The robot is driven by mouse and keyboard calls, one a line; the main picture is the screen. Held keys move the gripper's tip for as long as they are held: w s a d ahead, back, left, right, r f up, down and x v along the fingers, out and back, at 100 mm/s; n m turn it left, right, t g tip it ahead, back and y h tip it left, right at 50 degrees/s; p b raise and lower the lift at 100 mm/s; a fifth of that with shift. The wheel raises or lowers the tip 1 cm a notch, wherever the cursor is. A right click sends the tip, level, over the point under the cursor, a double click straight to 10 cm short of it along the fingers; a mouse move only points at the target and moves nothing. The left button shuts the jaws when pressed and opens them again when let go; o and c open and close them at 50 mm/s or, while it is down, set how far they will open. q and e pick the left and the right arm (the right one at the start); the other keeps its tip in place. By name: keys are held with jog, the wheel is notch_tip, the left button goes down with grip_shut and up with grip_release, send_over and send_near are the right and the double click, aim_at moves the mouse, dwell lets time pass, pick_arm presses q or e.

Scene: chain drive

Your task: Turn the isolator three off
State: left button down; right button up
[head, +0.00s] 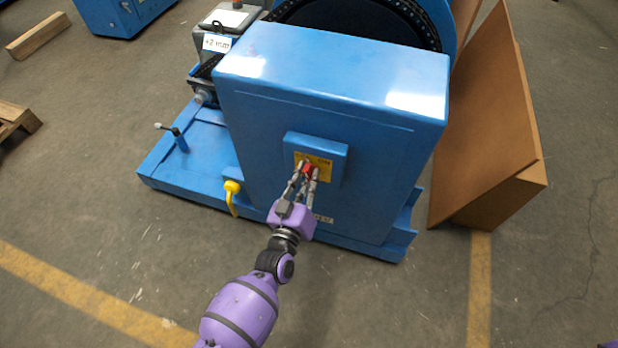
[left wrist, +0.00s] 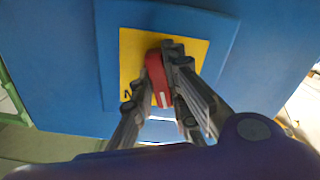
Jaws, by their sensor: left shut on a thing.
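The isolator is a red handle (head: 309,169) on a yellow plate (head: 322,163), set in a raised blue box on the front of a blue cabinet (head: 390,190). "ON" shows on the plate in the head view. My left gripper (head: 309,172) reaches the handle from below, its fingers on either side of it. In the left wrist view the red handle (left wrist: 157,78) sits between the fingers of the left gripper (left wrist: 162,72), which is shut on it. A white mark shows near the handle's lower end there. My right gripper is not in view.
A small T-handle (head: 172,131) stands on the blue base at left. A brown panel (head: 490,120) leans at right. Open floor lies in front.

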pick_arm(q)
jog(key=n+b, duration=0.1)
jog(key=n, duration=0.3)
jog(key=shift+n, duration=0.3)
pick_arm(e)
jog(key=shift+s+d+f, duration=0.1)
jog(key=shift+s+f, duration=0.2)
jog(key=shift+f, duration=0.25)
pick_arm(q)
jog(key=c, duration=1.7)
grip_release()
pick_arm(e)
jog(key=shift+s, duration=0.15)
pick_arm(q)
jog(key=v, duration=1.2)
